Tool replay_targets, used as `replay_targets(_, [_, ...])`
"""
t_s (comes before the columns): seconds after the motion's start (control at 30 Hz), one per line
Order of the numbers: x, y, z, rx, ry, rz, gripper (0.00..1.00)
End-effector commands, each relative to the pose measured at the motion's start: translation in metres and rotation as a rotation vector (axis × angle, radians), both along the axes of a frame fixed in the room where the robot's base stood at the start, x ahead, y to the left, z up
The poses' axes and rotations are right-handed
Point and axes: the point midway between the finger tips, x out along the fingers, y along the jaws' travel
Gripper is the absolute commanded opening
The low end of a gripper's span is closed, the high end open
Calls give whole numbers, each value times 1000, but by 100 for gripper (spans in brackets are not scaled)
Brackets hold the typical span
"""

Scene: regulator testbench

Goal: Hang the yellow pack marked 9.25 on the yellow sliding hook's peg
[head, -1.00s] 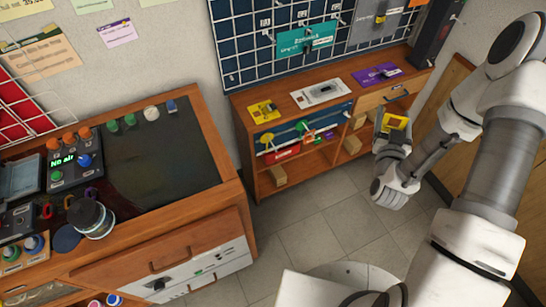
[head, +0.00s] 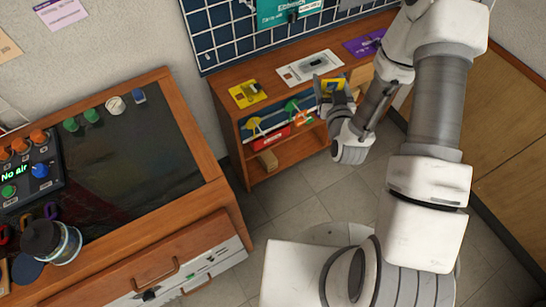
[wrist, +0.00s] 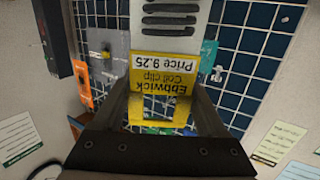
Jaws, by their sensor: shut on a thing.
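My gripper (head: 333,88) is shut on the yellow pack (head: 335,83), in front of the low cabinet and right of its hooks. In the wrist view the pack (wrist: 162,72) appears between the fingers, its print upside down: Ebbwick, Coil clip, Price 9.25. A window-like opening shows below the print. The yellow sliding hook (head: 254,125) is on the blue strip under the cabinet top, at its left end, apart from the pack. A green hook (head: 291,106) and an orange hook (head: 302,117) sit to its right. The yellow hook's peg is too small to make out clearly.
Another yellow pack (head: 248,93), a white card (head: 310,67) and a purple one (head: 366,42) lie on the cabinet top (head: 220,84). A red item (head: 271,138) is under the hooks. A workbench (head: 205,150) stands left; floor (head: 290,205) lies between.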

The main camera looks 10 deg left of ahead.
Motion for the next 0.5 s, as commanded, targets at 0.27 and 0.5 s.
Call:
replay_targets(0.27, [-8, 38, -80, -17, 68, 116, 19])
replay_targets(0.5, [-19, 69, -139, -38, 126, 212, 19])
